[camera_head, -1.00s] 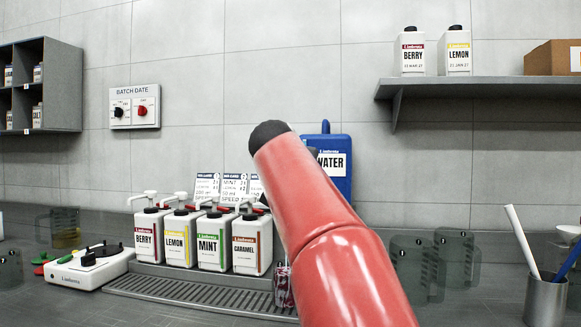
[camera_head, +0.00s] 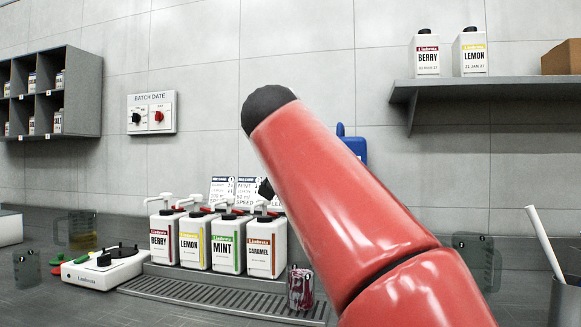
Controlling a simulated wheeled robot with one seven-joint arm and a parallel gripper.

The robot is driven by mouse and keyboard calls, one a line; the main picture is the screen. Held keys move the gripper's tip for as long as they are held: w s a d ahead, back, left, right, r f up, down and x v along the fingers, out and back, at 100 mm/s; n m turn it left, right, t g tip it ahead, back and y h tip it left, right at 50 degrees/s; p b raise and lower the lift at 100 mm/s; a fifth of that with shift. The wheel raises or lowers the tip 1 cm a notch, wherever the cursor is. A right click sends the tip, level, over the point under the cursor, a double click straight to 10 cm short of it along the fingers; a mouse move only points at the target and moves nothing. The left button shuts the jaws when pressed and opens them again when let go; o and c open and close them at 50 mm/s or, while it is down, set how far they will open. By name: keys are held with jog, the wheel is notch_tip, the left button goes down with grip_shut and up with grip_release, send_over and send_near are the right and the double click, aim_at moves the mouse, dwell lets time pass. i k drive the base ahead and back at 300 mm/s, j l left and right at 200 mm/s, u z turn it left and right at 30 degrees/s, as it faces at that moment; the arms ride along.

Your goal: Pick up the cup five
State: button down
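I cannot tell which cup is cup five; no number five is readable. A small clear cup with dark red contents (camera_head: 300,287) stands at the right part of the drip tray, beside my arm. Clear jug-like vessels with dark round marks stand at the far left (camera_head: 27,268), behind the white device with amber contents (camera_head: 82,232), and at the right behind my arm (camera_head: 472,256). My red arm fills the middle and right foreground and hides much of the counter. My gripper is not clearly visible; a small dark part peeks out at the arm's left side.
Pump bottles labelled berry (camera_head: 162,238), lemon (camera_head: 194,242), mint (camera_head: 228,246) and caramel (camera_head: 265,250) stand behind the drip tray (camera_head: 220,300). A white device (camera_head: 103,266) is left of it. A wall shelf (camera_head: 500,90) holds two bottles. A metal holder (camera_head: 566,303) stands at right.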

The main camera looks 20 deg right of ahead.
aim_at(300, 275)
jog(key=k+j, duration=0.8)
